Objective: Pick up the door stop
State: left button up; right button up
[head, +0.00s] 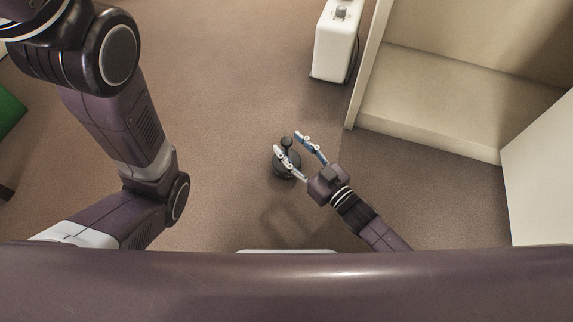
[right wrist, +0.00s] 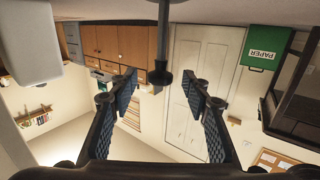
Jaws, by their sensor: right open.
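The door stop (head: 284,166) is a dark, round-based piece with a knobbed post, standing on the carpet in the head view. In the right wrist view, which looks upside down, its dark post (right wrist: 163,40) comes down from the top edge and ends in a knob. My right gripper (head: 288,142) is open, with its fingertips on either side of the knob in the head view. In the wrist view the open fingers (right wrist: 160,90) have the knob between their tips in the picture; contact cannot be told. My left arm shows, but its gripper does not.
A white box-like unit (head: 336,45) stands beyond the door stop, beside a beige open cabinet (head: 430,95) at the right. A green bin (head: 8,112) is at the left edge, and it seems to be the one labelled PAPER in the wrist view (right wrist: 268,48). Carpet around the door stop is clear.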

jog(key=shift+b+x, duration=0.45)
jog(key=shift+x, duration=0.7)
jog(key=shift+c, duration=0.3)
grip_shut()
jog(key=shift+r, duration=0.2)
